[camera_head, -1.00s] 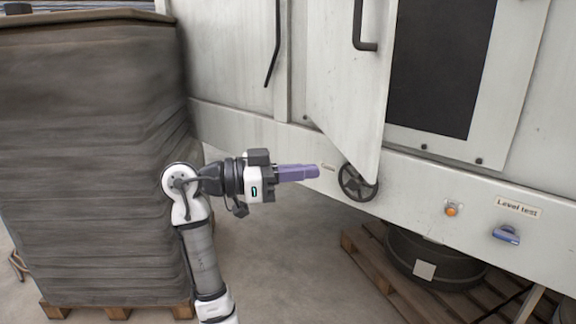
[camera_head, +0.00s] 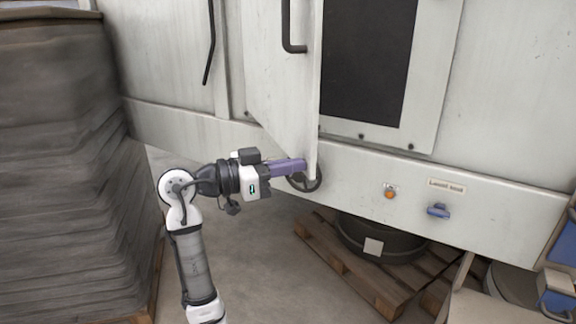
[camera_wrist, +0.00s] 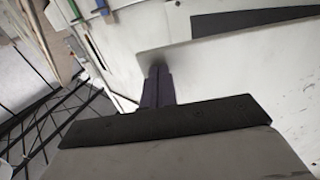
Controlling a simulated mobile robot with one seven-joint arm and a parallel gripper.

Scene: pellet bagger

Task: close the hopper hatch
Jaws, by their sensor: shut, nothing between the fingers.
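The hopper hatch (camera_head: 283,75) is a white hinged panel that stands open, swung out to the left of a dark rectangular opening (camera_head: 367,60) in the white machine. A black bar handle (camera_head: 288,30) is on the hatch. My gripper (camera_head: 304,165) is shut and empty, with its purple fingers pointing right at the hatch's lower edge. In the wrist view the fingertips (camera_wrist: 157,72) are at the lower edge of a pale panel, which looks like the hatch (camera_wrist: 215,60). I cannot tell whether they touch it.
A black handwheel (camera_head: 305,184) sits just behind and below the fingertips. An orange button (camera_head: 390,192) and a blue handle (camera_head: 438,210) are on the machine's lower band. A black drum (camera_head: 370,238) stands on a wooden pallet beneath the machine.

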